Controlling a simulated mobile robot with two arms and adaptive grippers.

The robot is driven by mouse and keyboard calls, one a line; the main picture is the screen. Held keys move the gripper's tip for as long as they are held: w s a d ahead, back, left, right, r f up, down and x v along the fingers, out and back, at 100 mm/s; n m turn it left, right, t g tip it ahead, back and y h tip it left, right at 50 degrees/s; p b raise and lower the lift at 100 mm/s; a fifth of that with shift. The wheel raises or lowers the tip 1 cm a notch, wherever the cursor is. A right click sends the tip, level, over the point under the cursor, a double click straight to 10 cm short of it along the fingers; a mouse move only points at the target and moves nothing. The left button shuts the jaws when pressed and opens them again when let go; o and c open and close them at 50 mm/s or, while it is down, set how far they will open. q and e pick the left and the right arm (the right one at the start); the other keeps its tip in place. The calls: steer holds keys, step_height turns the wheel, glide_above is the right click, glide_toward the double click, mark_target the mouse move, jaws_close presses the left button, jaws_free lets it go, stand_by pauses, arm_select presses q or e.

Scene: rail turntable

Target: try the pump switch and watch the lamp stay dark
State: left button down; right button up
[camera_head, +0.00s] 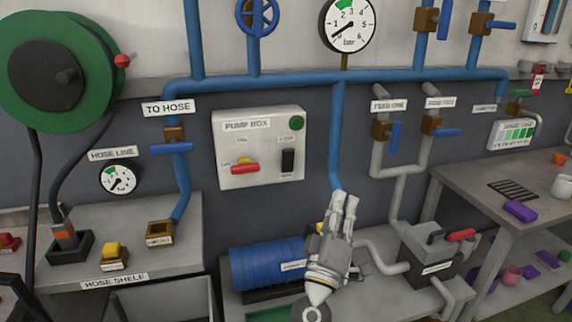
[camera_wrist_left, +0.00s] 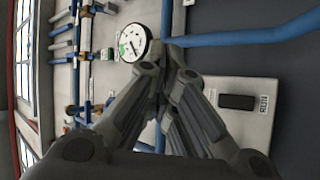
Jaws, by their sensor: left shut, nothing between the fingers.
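The pump box (camera_head: 231,180) is a pale panel on the wall with a black rocker switch (camera_head: 288,160), a red-handled lever (camera_head: 245,168) on a yellow base, and a dark green lamp (camera_head: 297,123) at its top right. The lamp shows no glow. My left gripper (camera_head: 344,198) is shut and empty, pointing up, right of and below the pump box and apart from it. In the left wrist view, my gripper (camera_wrist_left: 165,70) is seen close up, with the pump box (camera_wrist_left: 250,123) and black switch (camera_wrist_left: 237,102) behind to its right. My right gripper is not in view.
A blue pipe (camera_head: 335,130) runs down just right of the pump box. A pressure gauge (camera_head: 346,24) hangs above, its needle low. A blue pump (camera_head: 262,268) sits below, left of my gripper. A grey box (camera_head: 436,262) with a red-handled lever stands at right.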

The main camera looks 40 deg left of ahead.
arm_select(q)
steer(key=w+a+f+n+g+y, duration=0.2)
steer(key=a+f+n+g+y, duration=0.2)
steer(key=a+n+g+y, duration=0.6)
steer(key=shift+a+n+g+y, duration=0.35)
steer(key=shift+a+n, duration=0.35)
steer(key=shift+n, duration=1.2)
steer(key=shift+a, duration=0.1)
steer(key=p, duration=0.2)
glide_toward(283, 157)
steer(key=x, duration=0.7)
steer(key=shift+w+a+f, duration=0.1)
steer(key=shift+w, duration=0.05)
